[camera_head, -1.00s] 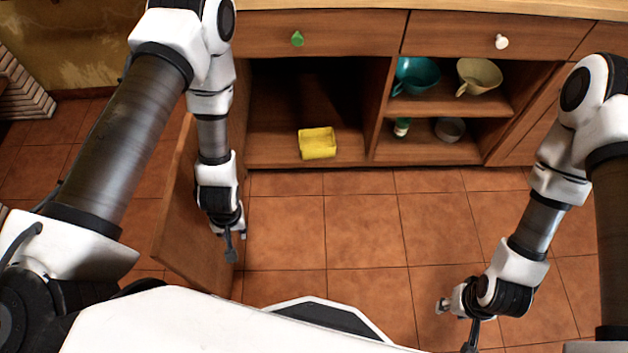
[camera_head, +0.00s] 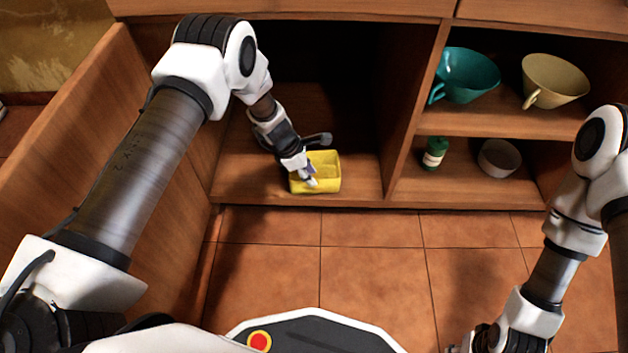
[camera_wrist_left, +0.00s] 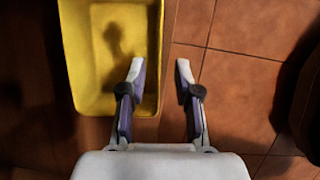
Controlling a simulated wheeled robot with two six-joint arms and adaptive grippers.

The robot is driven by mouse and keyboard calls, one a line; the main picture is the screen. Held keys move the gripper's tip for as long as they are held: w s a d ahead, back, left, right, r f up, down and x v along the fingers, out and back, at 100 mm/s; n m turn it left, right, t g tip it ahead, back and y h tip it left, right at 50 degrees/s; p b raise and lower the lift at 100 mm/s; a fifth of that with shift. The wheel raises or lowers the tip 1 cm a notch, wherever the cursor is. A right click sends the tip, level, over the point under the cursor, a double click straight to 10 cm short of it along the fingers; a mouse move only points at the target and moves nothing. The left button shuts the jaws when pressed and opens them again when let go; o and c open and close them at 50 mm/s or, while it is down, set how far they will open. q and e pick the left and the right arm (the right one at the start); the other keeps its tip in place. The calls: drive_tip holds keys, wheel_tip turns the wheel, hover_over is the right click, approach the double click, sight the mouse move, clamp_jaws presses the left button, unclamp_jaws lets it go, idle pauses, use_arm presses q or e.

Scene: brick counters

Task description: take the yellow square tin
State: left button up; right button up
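The yellow square tin (camera_head: 331,172) is an open, shallow box on the cabinet's bottom shelf, near the front edge. It also shows in the left wrist view (camera_wrist_left: 88,60), at the upper left. My left gripper (camera_head: 311,176) is at the tin in the head view. In the left wrist view my left gripper (camera_wrist_left: 159,75) is open, with one finger over the tin's inside and the other outside its right wall. That wall lies between the fingers, with gaps visible on both sides. My right gripper (camera_head: 456,348) is at the bottom edge, mostly cut off.
An open wooden door (camera_head: 70,150) stands left of my left arm. A divider (camera_head: 412,110) bounds the compartment on the right. Beyond it are a teal cup (camera_head: 470,75), a cream cup (camera_head: 556,80), a green-capped bottle (camera_head: 434,153) and a pale bowl (camera_head: 499,158). The tiled floor (camera_head: 370,260) is clear.

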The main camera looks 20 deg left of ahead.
sight(315, 193)
use_arm(q)
drive_tip(key=b+x, duration=0.2)
drive_tip(key=x, duration=0.2)
drive_tip(key=shift+a, duration=0.1)
drive_tip(key=shift+f+b, duration=0.3)
drive_tip(key=shift+f, duration=0.05)
drive_tip(key=shift+r, duration=0.2)
clamp_jaws()
drive_tip(key=shift+r, duration=0.1)
